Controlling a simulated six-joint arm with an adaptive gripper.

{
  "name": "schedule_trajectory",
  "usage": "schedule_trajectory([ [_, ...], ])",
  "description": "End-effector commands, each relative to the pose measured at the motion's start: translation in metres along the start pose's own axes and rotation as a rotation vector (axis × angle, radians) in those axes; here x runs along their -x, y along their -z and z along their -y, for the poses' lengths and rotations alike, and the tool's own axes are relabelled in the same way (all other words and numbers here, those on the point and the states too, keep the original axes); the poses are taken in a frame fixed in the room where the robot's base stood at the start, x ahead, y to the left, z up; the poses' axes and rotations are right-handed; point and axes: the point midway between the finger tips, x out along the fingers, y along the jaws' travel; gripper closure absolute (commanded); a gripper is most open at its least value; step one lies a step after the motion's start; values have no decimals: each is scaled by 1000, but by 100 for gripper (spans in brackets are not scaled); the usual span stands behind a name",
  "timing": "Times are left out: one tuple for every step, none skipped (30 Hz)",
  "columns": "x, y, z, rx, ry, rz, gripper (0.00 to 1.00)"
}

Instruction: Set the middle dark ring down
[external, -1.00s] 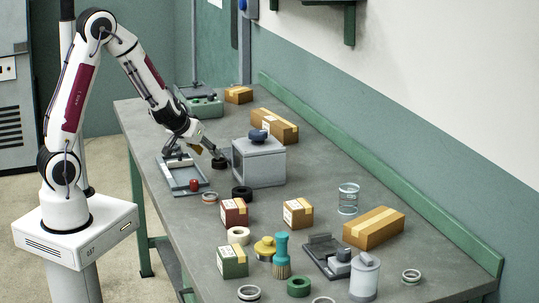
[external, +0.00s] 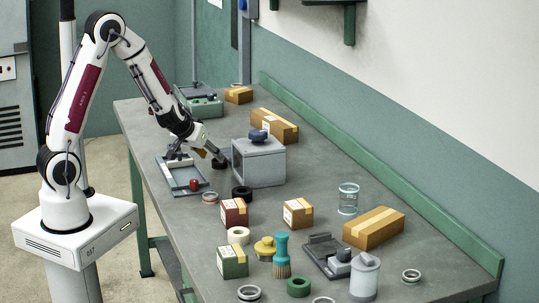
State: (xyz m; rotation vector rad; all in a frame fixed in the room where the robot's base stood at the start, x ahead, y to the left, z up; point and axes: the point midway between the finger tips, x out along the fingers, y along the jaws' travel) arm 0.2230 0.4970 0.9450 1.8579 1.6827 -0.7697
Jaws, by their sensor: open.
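One dark ring (external: 219,164) lies on the bench just left of the grey box-shaped machine (external: 262,163). A second dark ring (external: 241,192) lies in front of that machine. My gripper (external: 197,155) is open, low over the bench, with its right finger close to the first dark ring. I cannot tell whether that finger touches the ring. The inner side of the gripper is partly hidden by its own links.
A grey tray (external: 170,180) with a red piece (external: 194,185) lies below and left of my gripper. A metallic ring (external: 210,197), cartons, a cream ring (external: 238,236) and a green ring (external: 299,287) stand nearer the camera. Bench space behind the machine is partly clear.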

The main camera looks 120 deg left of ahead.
Motion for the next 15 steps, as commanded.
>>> schedule_trajectory([
  [-1,0,0,0,0,0,60],
  [-2,0,0,0,0,0,60],
  [-3,0,0,0,0,0,60],
  [-4,1,0,1,1,0,60],
  [-6,1,1,1,1,0,60],
  [-8,1,1,2,1,0,60],
  [-10,1,1,2,1,1,60],
  [-13,1,1,0,2,1,60],
  [-16,1,2,0,2,2,60],
  [-18,1,2,1,2,1,60],
  [-21,2,2,1,2,1,60],
  [-25,2,2,0,1,1,60],
  [-28,2,2,0,1,1,60],
  [-30,3,2,0,1,1,60],
  [-34,3,2,0,1,2,60],
])
